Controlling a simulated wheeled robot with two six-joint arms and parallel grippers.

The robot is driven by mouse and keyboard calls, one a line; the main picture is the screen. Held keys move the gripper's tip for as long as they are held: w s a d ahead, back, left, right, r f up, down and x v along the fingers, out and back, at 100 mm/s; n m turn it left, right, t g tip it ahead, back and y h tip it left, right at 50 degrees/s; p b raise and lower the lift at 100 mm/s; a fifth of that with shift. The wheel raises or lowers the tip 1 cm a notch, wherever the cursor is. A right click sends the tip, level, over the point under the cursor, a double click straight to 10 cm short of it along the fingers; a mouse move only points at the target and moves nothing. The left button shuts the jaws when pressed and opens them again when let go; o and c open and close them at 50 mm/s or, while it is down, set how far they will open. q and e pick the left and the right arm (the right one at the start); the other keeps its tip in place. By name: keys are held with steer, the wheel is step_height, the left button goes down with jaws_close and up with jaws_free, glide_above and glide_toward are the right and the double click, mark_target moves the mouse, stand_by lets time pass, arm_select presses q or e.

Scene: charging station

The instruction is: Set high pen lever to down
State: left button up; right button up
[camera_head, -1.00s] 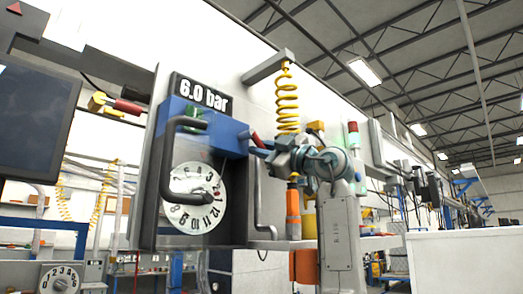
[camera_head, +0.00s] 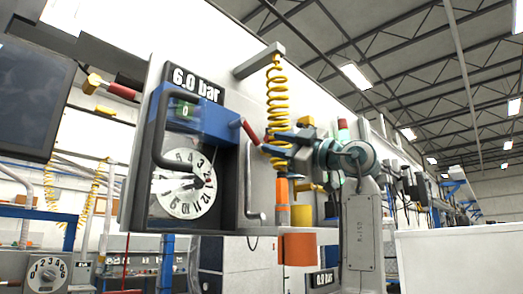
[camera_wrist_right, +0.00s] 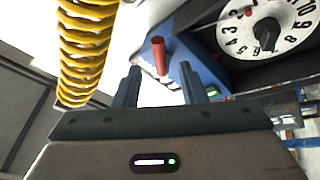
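The lever with a red handle (camera_head: 251,132) sticks out from the right end of the blue box (camera_head: 213,123) under the 6.0 bar sign (camera_head: 198,84). In the head view it slants down to the right. My right gripper (camera_head: 272,144) is close to the handle's free end. In the right wrist view the red handle (camera_wrist_right: 159,56) stands just beyond the right gripper's two spread fingers (camera_wrist_right: 160,75), in line with the gap between them. The gap looks empty, and I cannot tell whether a finger touches the handle. My left gripper is not in view.
A coiled yellow hose (camera_head: 277,100) hangs right beside my right gripper and also shows in the wrist view (camera_wrist_right: 85,50). A round dial (camera_head: 185,185) sits below the blue box, behind a dark curved handle (camera_head: 157,135). An orange bin (camera_head: 298,249) is below.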

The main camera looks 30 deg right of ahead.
steer(key=v, duration=0.3)
steer(key=shift+b, duration=0.4)
